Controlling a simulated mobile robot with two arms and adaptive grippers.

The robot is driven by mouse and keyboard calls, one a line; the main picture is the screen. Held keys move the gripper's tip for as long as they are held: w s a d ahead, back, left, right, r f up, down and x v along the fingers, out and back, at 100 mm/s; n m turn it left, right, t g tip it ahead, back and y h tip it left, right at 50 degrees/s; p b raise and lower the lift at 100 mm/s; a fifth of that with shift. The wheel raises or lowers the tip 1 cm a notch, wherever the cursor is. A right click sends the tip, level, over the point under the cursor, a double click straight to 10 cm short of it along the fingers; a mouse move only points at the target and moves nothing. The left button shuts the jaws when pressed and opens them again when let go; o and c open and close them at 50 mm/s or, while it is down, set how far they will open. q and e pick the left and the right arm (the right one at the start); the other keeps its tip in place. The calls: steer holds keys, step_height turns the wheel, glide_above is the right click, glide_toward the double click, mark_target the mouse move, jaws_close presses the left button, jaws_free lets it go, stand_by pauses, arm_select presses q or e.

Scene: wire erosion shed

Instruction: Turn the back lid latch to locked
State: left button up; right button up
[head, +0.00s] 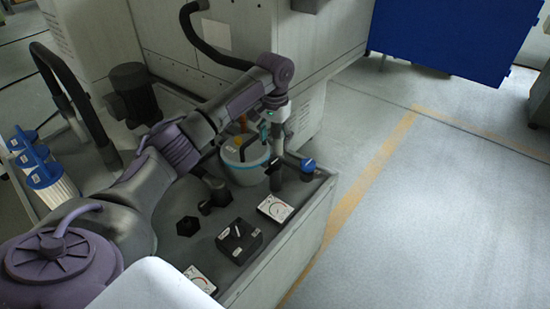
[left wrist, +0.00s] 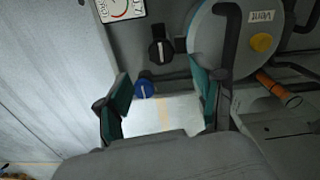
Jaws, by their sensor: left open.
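My left gripper (head: 282,150) hangs over the back of the grey panel top, beside the pot. It is open and empty. In the left wrist view its spread teal-lined fingers (left wrist: 160,76) have a blue knob (left wrist: 145,88) with a white line between them in the picture. The blue knob (head: 308,165) stands at the panel's back right corner in the head view. A black knob (left wrist: 160,50) with a white mark stands nearby; it also shows in the head view (head: 275,177). No label tells me which is the back lid latch. My right gripper is not in view.
A pale pot (head: 243,163) with a teal band, marked Vent in the wrist view, stands close by; an orange handle (left wrist: 278,90) is near it. Dial gauges (head: 276,208) and a black switch box (head: 239,240) sit on the panel. The floor (head: 430,200) at right is clear.

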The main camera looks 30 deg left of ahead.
arm_select(q)
glide_above(275, 161)
step_height(275, 161, down, 4)
steer(key=shift+s+f, duration=0.1)
steer(key=shift+s, duration=0.05)
step_height(275, 161, down, 3)
steer(key=shift+f, duration=0.65)
steer(key=c, duration=1.1)
steer(key=shift+c, duration=0.2)
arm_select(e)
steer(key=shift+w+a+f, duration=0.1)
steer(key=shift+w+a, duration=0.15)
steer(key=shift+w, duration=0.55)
arm_select(q)
steer(key=shift+r, duration=0.1)
